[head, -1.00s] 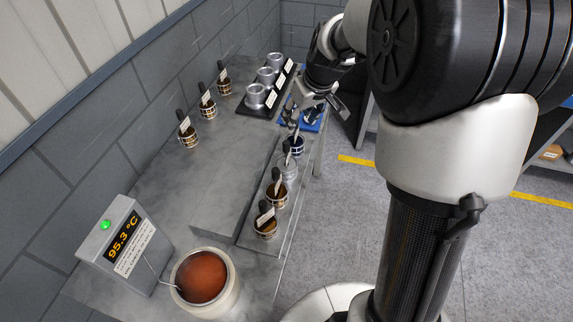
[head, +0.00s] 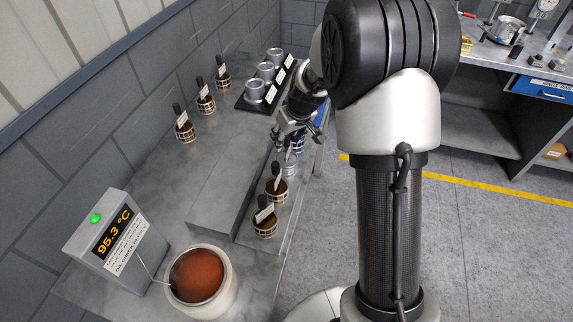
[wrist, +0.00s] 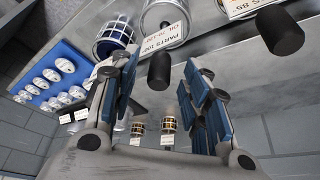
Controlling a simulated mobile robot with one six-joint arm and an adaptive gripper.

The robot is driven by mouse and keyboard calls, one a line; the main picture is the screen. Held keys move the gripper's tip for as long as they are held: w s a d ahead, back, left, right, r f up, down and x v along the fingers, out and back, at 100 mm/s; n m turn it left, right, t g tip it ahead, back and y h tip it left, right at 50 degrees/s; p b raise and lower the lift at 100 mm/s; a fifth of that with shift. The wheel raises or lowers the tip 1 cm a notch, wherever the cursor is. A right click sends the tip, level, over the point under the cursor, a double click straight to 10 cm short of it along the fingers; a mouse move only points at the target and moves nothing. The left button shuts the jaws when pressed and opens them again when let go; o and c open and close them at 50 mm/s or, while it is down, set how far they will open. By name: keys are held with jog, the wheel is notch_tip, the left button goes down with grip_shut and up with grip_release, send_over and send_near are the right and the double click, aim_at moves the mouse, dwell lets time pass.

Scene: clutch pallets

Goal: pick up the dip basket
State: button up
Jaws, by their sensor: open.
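Several dip baskets with black handles and white tags stand on the metal bench; I cannot tell from the tags which one is meant. In the head view the front row includes two brown-filled ones (head: 277,192) and (head: 264,226), and a clear one (head: 290,168) beside my gripper (head: 290,135). In the wrist view my gripper (wrist: 161,88) is open. The black handle end (wrist: 159,70) of the clear basket (wrist: 163,14), tagged "PARTS", appears between the fingertips; contact is not visible. A dark blue basket (wrist: 115,36) is just left of it, partly behind the left finger.
A cream pot of brown liquid (head: 199,276) and a 95.3 °C display box (head: 116,236) stand at the near end. More baskets (head: 184,129) are along the wall. Metal cups (head: 255,91) sit on a black stand. A blue tray (wrist: 70,56) holds white round pieces.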

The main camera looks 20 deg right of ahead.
jog(key=shift+w+f, duration=0.3)
jog(key=shift+f, duration=0.35)
jog(key=shift+r, duration=0.1)
jog(key=shift+c, duration=0.3)
grip_shut()
jog(key=shift+w+r, duration=0.15)
jog(key=shift+r, duration=0.05)
